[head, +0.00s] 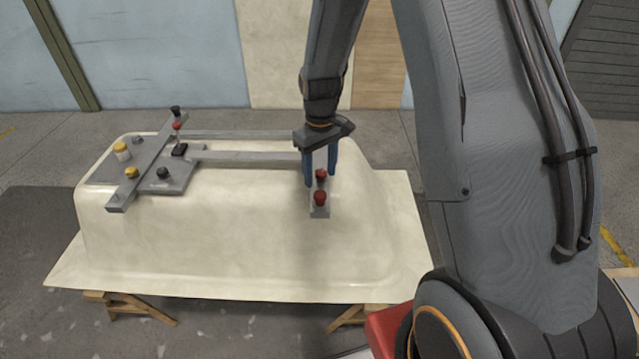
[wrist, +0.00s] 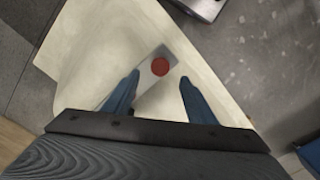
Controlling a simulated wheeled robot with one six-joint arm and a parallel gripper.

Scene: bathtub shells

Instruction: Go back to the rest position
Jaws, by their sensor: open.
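My gripper (head: 321,172) is open, with two blue fingers pointing down over the right part of the cream bathtub shell (head: 230,240). In the wrist view a red knob (wrist: 160,67) on a grey plate shows beyond and between the open fingertips (wrist: 157,80). Nothing is seen held between the fingers. Whether a finger touches the bar cannot be told.
A grey plate (head: 175,181) with a crossbar, yellow, black and red knobs lies on the shell's left end. Grey bars run from it toward my gripper. Wooden trestles (head: 130,305) carry the shell. A blue-panelled wall (head: 160,50) stands behind; open floor lies between.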

